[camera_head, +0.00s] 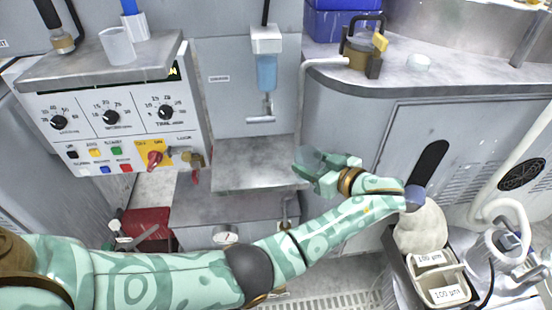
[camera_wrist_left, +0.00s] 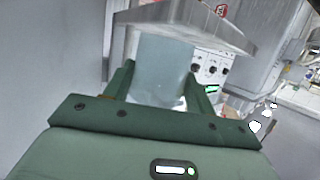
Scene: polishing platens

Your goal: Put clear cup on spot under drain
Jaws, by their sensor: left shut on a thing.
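My left gripper (camera_head: 318,172) is shut on a clear cup (camera_head: 307,158) just right of a grey metal shelf (camera_head: 240,178). In the left wrist view the cup (camera_wrist_left: 160,68) sits between the two green fingers, and a grey slab edge (camera_wrist_left: 190,20) shows just beyond it. A filter unit with a blue bowl (camera_head: 267,72) hangs on the panel, with a metal drain fitting (camera_head: 267,106) below it. The shelf lies under this drain, and its visible top is bare. A marked spot cannot be made out. My right gripper is not in view.
A control box (camera_head: 112,125) with knobs and buttons stands left of the shelf, with another clear cup (camera_head: 117,46) on top. A cabinet with a rounded counter (camera_head: 440,75) stands at right. A bin with labelled packs (camera_head: 440,275) sits at lower right.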

